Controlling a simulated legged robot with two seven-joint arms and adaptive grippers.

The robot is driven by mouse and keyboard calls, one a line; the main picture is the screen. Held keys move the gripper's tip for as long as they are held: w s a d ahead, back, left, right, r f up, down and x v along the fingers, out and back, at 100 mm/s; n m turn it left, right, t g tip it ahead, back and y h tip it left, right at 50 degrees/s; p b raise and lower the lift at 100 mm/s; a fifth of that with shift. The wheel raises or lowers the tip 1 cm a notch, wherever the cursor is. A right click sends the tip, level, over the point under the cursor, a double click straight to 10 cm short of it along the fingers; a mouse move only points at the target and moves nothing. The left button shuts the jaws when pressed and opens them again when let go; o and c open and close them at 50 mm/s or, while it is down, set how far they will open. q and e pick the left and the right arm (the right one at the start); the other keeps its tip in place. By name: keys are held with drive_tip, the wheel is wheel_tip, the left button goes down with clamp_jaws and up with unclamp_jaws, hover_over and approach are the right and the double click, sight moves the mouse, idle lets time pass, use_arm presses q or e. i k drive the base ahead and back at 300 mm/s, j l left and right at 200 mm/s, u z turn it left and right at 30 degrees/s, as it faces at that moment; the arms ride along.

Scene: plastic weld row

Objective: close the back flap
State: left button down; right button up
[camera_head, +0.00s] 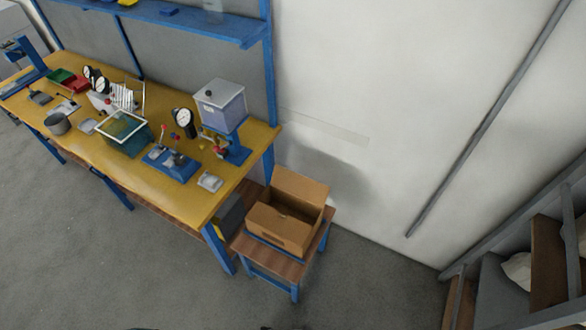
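An open brown cardboard box (275,228) stands on a small wooden-topped stool with blue legs (267,259). Its back flap (299,187) stands up, leaning toward the white wall. The front side of the box, with a small dark hand slot, faces me. The inside looks dark, and I cannot tell whether anything lies in it. The side flaps are hard to make out at this size. Neither of my grippers is in view.
A yellow workbench (160,188) with blue legs stands left of the stool, holding gauges, bins and a grey-blue device (220,104). A wooden shelf unit (550,262) stands at the right. Grey floor (372,290) is clear between stool and shelf.

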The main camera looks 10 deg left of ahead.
sight(313, 192)
drive_tip(key=i+l, duration=0.15)
drive_tip(key=l, duration=0.15)
drive_tip(key=i+l+u, duration=0.1)
drive_tip(key=i+l, duration=0.25)
drive_tip(key=l, duration=0.3)
drive_tip(key=i+l, duration=0.15)
drive_tip(key=l, duration=0.15)
drive_tip(key=u, duration=0.05)
